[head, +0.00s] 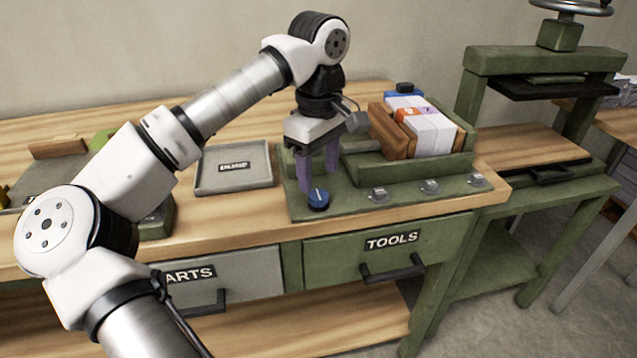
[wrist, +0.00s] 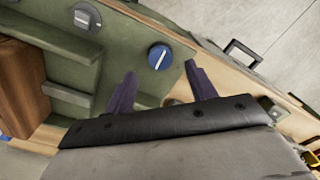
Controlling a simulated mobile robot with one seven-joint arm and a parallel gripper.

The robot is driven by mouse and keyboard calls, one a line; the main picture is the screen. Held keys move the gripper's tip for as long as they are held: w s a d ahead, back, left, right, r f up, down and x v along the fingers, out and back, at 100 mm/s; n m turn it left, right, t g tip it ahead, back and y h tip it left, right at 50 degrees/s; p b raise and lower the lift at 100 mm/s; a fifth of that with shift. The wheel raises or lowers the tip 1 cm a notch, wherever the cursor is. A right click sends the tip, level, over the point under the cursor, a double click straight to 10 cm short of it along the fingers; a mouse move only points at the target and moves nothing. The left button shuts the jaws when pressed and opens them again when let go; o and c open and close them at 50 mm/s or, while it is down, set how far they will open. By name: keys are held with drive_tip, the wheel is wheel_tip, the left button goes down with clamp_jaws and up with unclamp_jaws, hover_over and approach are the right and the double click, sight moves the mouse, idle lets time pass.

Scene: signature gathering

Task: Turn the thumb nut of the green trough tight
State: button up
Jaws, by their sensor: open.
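The green trough (head: 368,178) stands on the wooden bench and holds paper-like packs (head: 428,130) beside a brown wooden block (head: 388,130). A blue round knob with a pale line (head: 318,198) sits at the front left of its green base; it also shows in the wrist view (wrist: 159,57). I cannot tell for sure that this is the thumb nut. My gripper (head: 318,180) points down, open and empty, just above and behind the blue knob. In the wrist view the knob lies just beyond the two purple fingertips (wrist: 160,72), apart from both.
A grey tray (head: 234,184) lies left of the trough. A green press (head: 500,62) stands at right. Drawers (head: 392,248) are below.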

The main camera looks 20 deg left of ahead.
sight(319, 194)
wheel_tip(319, 194, up, 10)
drive_tip(key=shift+f, duration=0.25)
idle(0.3)
